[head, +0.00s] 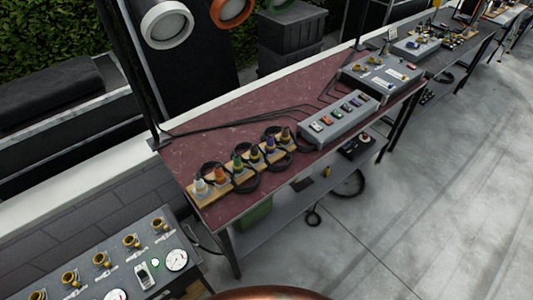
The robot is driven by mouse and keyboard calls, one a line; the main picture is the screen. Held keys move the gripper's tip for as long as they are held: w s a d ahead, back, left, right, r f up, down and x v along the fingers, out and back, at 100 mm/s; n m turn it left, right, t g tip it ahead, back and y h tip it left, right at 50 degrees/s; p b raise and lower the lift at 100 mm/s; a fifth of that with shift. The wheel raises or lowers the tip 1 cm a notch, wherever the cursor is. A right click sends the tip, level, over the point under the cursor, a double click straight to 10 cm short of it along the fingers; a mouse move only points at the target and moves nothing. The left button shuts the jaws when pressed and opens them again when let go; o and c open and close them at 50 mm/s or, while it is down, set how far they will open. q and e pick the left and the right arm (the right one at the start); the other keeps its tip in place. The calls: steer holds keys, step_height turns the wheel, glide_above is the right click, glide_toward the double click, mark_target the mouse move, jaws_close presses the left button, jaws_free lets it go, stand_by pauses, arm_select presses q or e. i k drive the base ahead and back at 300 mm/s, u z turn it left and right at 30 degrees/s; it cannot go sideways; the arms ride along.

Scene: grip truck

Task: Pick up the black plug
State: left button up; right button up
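Several cone-shaped plugs stand in a row on a wooden strip (196,199) at the near left part of a dark red table. From the near end come a white plug (202,187), an orange plug (221,176) and a green plug (238,164). Beyond them is a dark plug (254,156) that looks black or dark blue; it is too small to be sure. A purplish plug (270,146) and a brownish one (285,136) stand at the far end. Black cable loops lie around the row. Neither of my grippers is in view.
The dark red tabletop (225,110) is mostly clear behind the plugs, with black cables across it. A grey switch box (340,121) and a larger panel box (380,75) stand at the right. A gauge panel (120,258) is at lower left. Concrete floor (420,200) is open at right.

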mark_target(254, 153)
steer(key=u, duration=0.35)
steer(key=i, duration=0.4)
steer(key=u, duration=0.65)
